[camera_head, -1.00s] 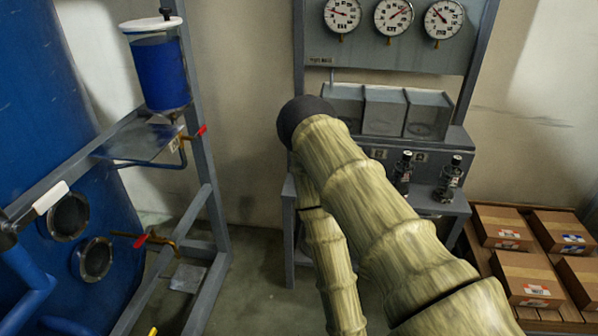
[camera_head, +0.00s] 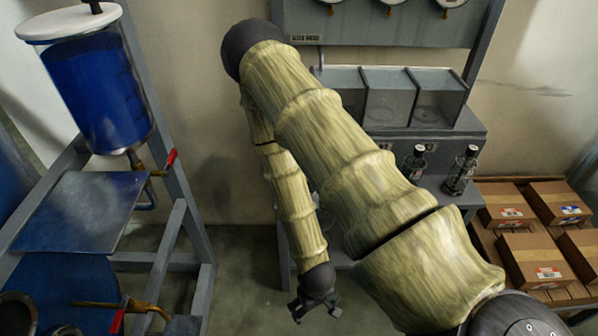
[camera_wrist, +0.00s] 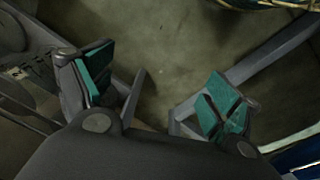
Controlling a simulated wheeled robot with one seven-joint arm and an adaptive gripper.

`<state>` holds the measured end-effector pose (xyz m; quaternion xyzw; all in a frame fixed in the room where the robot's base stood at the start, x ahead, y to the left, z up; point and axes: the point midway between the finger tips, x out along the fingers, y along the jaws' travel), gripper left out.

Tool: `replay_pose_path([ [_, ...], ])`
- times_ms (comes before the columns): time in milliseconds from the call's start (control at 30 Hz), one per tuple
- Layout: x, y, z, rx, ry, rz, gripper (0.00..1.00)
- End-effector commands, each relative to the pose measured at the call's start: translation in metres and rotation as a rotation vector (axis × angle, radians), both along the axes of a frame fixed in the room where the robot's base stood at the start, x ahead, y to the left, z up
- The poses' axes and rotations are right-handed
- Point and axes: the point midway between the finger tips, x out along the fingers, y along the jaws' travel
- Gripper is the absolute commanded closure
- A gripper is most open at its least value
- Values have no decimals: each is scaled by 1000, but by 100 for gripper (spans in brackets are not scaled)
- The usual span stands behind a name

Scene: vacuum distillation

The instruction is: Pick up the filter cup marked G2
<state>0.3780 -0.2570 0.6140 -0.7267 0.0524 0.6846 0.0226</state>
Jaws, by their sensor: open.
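I cannot pick out a filter cup marked G2 in either view, and no G2 mark is readable. My gripper (camera_head: 316,307) hangs at the end of my arm, low in the middle of the head view. In the wrist view my gripper (camera_wrist: 158,92) shows its teal finger pads wide apart with nothing between them, above bare floor. Three clear-fronted compartments (camera_head: 388,97) stand on the grey bench (camera_head: 465,122); their contents cannot be made out. Two small dark bottles (camera_head: 461,172) stand on the bench's lower shelf, right of my arm.
A blue-filled clear vessel (camera_head: 95,95) on a grey frame (camera_head: 183,190) stands at the left, with a red-handled valve (camera_head: 170,160) below it. Cardboard boxes (camera_head: 528,262) lie at the lower right. Gauges hang above the bench. Floor between frame and bench is clear.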

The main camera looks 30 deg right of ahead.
Motion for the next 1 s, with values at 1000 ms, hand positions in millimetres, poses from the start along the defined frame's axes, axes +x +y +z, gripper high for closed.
replay_pose_path([
  [1000,293,-150,306,-70,-325,-433,9],
])
